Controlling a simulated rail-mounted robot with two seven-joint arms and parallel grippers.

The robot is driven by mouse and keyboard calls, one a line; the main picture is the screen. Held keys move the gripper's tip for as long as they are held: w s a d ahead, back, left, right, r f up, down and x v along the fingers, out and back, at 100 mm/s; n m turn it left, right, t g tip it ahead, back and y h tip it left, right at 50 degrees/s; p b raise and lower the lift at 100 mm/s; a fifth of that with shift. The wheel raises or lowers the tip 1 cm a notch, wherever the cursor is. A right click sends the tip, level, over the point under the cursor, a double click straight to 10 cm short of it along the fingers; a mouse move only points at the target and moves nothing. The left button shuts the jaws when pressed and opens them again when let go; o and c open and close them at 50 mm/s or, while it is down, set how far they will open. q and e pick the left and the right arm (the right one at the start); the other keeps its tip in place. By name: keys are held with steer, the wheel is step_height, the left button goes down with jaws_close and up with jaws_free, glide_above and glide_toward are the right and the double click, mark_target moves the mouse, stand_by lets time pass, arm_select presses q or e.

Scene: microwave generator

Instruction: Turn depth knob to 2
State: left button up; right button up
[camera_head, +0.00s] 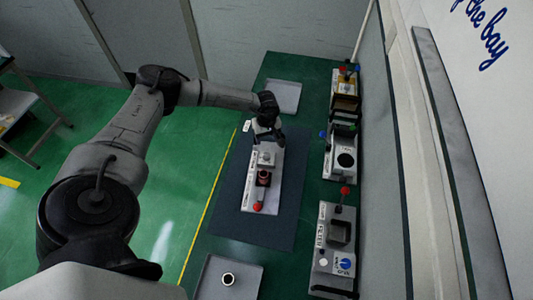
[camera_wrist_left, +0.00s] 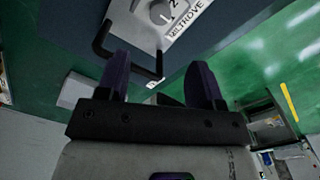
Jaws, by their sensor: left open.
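The light grey device (camera_head: 248,190) lies on a dark mat, with a grey knob, a dark reddish part and a red ball knob along its top. In the left wrist view its panel (camera_wrist_left: 135,22) shows a grey round knob (camera_wrist_left: 160,11) beside the digits 1 and 2. No depth label is readable. My left gripper (camera_head: 266,136) is over the device's far end. It is open in the left wrist view (camera_wrist_left: 158,78), with two purple fingers apart. A black handle (camera_wrist_left: 128,62) shows beyond the fingers. The knob is apart from them. My right gripper is not visible.
Other devices stand along the bench's right side, including one with a black round opening (camera_head: 345,160) and one marked FILTER (camera_head: 322,237). A grey tray (camera_head: 285,97) lies at the back and another (camera_head: 213,270) at the front. The mat (camera_head: 262,233) is clear in front of the device.

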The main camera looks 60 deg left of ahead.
mark_target(266, 155)
arm_select(q)
step_height(266, 155, down, 10)
steer(key=shift+f+p, duration=0.1)
steer(key=shift+p, duration=0.2)
steer(key=shift+f, duration=0.85)
steer(key=c, duration=0.9)
steer(key=shift+c, duration=0.2)
